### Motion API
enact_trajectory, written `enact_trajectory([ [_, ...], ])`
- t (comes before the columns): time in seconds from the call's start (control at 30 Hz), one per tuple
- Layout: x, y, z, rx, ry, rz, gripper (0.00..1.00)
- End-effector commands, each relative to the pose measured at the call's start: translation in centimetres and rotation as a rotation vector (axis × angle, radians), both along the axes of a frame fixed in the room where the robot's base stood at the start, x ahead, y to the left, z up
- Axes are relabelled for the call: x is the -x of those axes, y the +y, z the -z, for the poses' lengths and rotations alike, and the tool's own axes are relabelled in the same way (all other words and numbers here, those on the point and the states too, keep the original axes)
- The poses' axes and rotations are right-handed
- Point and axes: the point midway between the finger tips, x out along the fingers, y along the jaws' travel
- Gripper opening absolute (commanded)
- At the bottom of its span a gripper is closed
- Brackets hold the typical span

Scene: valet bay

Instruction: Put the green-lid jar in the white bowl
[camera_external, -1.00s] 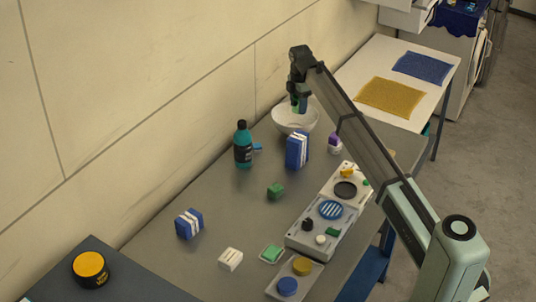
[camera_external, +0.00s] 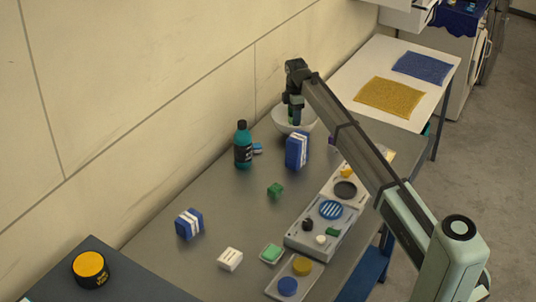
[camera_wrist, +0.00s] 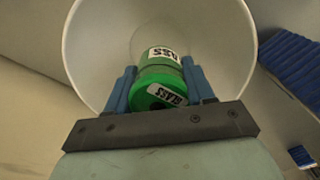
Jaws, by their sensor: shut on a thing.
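The white bowl (camera_external: 308,127) stands toward the far end of the grey table; its rim and inner wall (camera_wrist: 88,52) fill the wrist view. The green-lid jar (camera_wrist: 160,94) is between the blue fingers of my gripper (camera_wrist: 161,90), and its label reads "GLASS". My gripper (camera_external: 295,108) is shut on the jar and points down at the bowl. In the wrist view the jar overlaps the inside of the bowl. I cannot tell whether the jar touches the bowl's bottom.
A blue-and-white box (camera_external: 297,151) stands close in front of the bowl. A teal bottle (camera_external: 243,146) is to its left. A green block (camera_external: 275,190) and a grey tray (camera_external: 318,232) with small items are nearer. The wall runs along the left.

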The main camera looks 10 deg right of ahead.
Motion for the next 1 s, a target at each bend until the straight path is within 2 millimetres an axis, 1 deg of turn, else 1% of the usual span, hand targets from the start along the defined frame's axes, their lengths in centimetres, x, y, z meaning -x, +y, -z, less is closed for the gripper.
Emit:
enact_trajectory([
  [0.13,0.1,0.0,1.1,0.0,0.001,0.0,0.23],
  [0.33,0.1,0.0,3.5,0.0,0.001,-0.001,0.23],
  [0.77,0.0,0.0,4.0,0.0,0.0,-0.001,0.23],
  [0.8,0.0,0.0,4.0,0.0,-0.001,-0.001,0.54],
  [0.9,0.0,0.0,4.0,0.0,-0.001,-0.001,0.63],
  [1.0,0.0,0.0,4.0,0.0,-0.001,-0.001,0.63],
])
